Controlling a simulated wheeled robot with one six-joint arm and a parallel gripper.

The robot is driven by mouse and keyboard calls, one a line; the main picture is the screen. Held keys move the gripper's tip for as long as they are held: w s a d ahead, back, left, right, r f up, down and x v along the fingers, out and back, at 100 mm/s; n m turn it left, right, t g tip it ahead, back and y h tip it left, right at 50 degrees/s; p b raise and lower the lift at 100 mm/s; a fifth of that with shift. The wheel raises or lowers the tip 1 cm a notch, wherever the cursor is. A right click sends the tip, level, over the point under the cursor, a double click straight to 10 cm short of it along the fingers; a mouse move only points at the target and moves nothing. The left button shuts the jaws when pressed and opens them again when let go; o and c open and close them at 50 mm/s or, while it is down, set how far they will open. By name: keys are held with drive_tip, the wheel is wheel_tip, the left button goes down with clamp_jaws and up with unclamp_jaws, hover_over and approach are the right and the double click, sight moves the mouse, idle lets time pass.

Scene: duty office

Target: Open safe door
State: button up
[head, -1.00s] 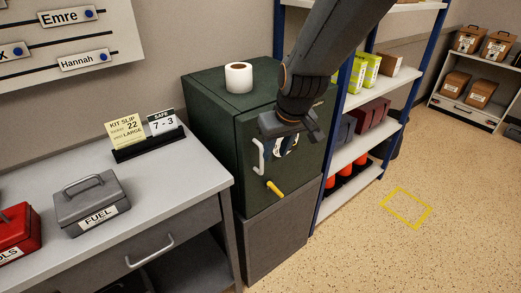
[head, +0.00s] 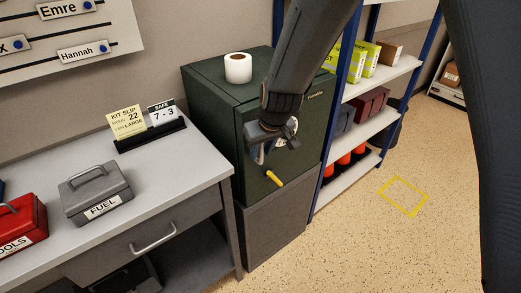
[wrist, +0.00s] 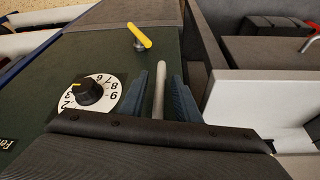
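The dark green safe (head: 222,110) stands on a grey cabinet, and its door (head: 303,140) looks closed. A yellow lever (head: 274,178) sticks out low on the door; it also shows in the wrist view (wrist: 139,36). The dial (wrist: 90,92) is white with a black knob, its yellow mark pointing near the 3. My gripper (head: 264,150) is at the door front and hides most of the dial and pull handle in the head view. In the wrist view the pale handle bar (wrist: 158,92) stands between my open blue fingers (wrist: 161,97), with gaps visible on both sides.
A paper roll (head: 238,68) stands on the safe. A desk (head: 180,190) with a FUEL box (head: 95,195) and a stand with a SAFE 7-3 card (head: 162,113) is at left. A shelf rack (head: 345,125) stands close at right. The floor in front is clear.

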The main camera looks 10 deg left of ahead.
clamp_jaws()
drive_tip(key=shift+s+d+b, duration=0.1)
drive_tip(key=shift+d+b, duration=0.05)
drive_tip(key=shift+b, duration=0.35)
